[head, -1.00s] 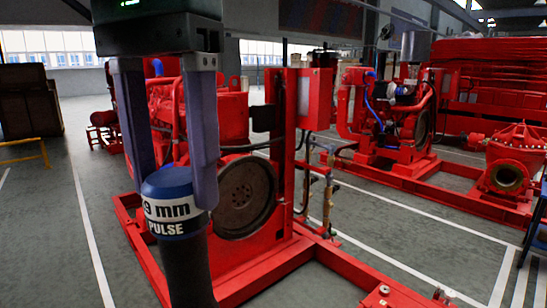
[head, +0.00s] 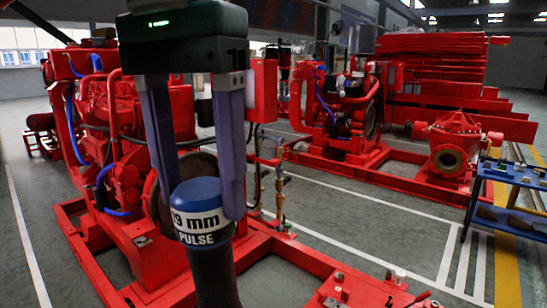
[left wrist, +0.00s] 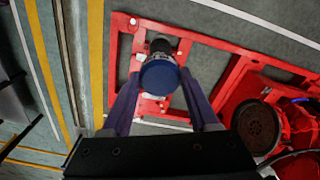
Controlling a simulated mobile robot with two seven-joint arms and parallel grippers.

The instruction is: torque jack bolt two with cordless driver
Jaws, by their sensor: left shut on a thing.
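My left gripper (head: 200,200) is shut on the cordless driver (head: 204,230), which has a blue cap, a white band reading "9 mm PULSE" and a dark body pointing down. The driver's lower end runs out of the bottom of the head view. In the left wrist view the blue cap (left wrist: 160,77) sits between the fingers, above the red base frame (left wrist: 207,47). Small bolt-like parts (head: 337,275) stand on the red frame at the lower right; I cannot tell which is jack bolt two. My right gripper is not in view.
The red diesel engine (head: 110,130) stands behind and left of the driver. A red pump (head: 452,145) sits on a second frame to the right. A blue table (head: 510,178) is at the right edge. Grey floor with white lines lies open between them.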

